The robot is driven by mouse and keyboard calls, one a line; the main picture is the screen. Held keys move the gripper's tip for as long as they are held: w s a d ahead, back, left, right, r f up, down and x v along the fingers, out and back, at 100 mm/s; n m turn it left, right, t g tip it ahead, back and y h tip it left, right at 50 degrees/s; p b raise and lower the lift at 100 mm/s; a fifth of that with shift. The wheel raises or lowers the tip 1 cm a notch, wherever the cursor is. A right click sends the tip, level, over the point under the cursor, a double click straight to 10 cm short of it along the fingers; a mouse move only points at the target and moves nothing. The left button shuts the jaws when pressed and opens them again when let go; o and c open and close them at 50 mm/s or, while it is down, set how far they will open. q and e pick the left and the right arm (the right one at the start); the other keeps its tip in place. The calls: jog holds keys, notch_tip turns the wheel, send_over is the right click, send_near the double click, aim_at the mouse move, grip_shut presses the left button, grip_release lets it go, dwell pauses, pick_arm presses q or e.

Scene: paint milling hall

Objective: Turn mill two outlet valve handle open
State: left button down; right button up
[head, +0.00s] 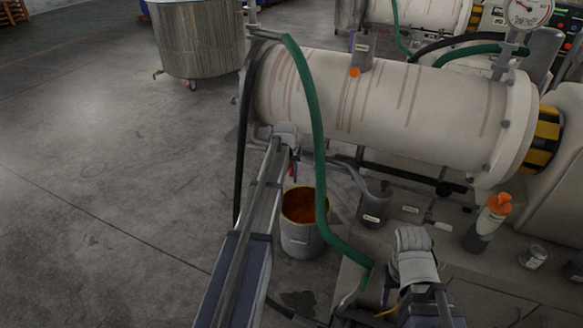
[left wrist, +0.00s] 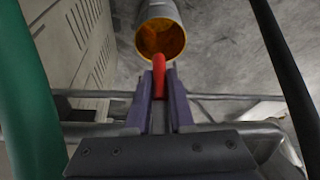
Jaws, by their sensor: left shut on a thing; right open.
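The mill's pale cylinder (head: 390,105), streaked with brown drips, lies across the head view. My left gripper (head: 285,137) is at its lower left end. In the left wrist view the left gripper (left wrist: 159,92) is shut on a red handle (left wrist: 159,68), whose end shows between the fingertips. A bit of the red handle (head: 292,170) also shows in the head view, beside my left arm. The valve body is hidden. My right gripper (head: 413,245) is open and empty, low over the grey base, far from the handle.
A bucket (head: 303,238) with orange-brown contents stands on the floor below the handle. A green hose (head: 318,130) hangs in front of the cylinder, right of my left arm. Orange-capped bottle (head: 488,222) and a small can (head: 533,257) stand at right.

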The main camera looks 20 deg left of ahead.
dwell(0.9)
pick_arm(q)
jog(key=shift+s+a+f+y+b, duration=0.15)
jog(key=shift+y+b, duration=0.1)
jog(key=shift+y, duration=0.3)
jog(key=shift+w+a+y+b, duration=0.15)
jog(key=shift+y+b, duration=0.1)
jog(key=shift+y, duration=0.3)
jog(key=shift+s+a+r+m+t+y+b, duration=0.1)
jog(key=shift+a+r+m+t+y+b, duration=0.45)
jog(key=shift+y+b, duration=2.1)
jog(key=shift+a+r+m+t+y+b, duration=0.1)
jog(key=shift+a+r+m+y+b, duration=0.7)
jog(key=shift+y+b, duration=1.85)
jog(key=shift+s+a+r+m+t+y+b, duration=0.1)
jog(key=shift+a+r+m+t+y+b, duration=0.55)
jog(key=shift+y+b, duration=2)
jog(key=shift+d+r+m+g+h+b, duration=0.2)
jog(key=shift+d+m+g+h+b, duration=0.1)
jog(key=shift+h+b, duration=0.35)
jog(key=c, duration=0.8)
grip_release()
jog(key=shift+w, duration=0.1)
